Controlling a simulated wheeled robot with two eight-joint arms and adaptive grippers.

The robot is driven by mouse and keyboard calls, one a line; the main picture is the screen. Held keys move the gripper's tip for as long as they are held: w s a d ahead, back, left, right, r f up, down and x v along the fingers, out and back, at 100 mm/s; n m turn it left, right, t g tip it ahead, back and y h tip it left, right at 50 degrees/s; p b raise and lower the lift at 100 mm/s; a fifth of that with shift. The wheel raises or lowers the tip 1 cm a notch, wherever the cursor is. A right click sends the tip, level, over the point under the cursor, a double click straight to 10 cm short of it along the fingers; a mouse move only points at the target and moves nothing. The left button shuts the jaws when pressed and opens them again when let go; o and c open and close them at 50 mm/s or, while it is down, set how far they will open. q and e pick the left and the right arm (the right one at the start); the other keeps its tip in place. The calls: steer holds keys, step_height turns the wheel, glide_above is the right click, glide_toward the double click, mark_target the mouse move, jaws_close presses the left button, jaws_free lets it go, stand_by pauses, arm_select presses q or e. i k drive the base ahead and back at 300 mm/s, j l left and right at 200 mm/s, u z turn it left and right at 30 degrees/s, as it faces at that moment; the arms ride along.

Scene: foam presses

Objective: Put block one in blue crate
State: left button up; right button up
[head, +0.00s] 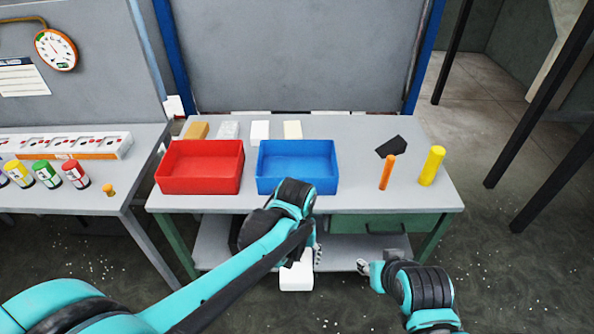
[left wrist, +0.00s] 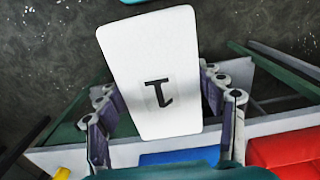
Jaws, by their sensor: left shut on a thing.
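A white block marked with a black 1 (left wrist: 152,75) is between the fingers of my left gripper (left wrist: 165,110). In the head view the white block (head: 296,275) shows below my left wrist, in front of the table's front edge. My left gripper (head: 303,253) is shut on it.
A red crate (head: 199,181) stands left of the blue crate. Several blocks (head: 260,132) lie behind the crates. The table (head: 350,200) has a lower shelf.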

mark_target(297, 173)
steer(key=i, duration=1.5)
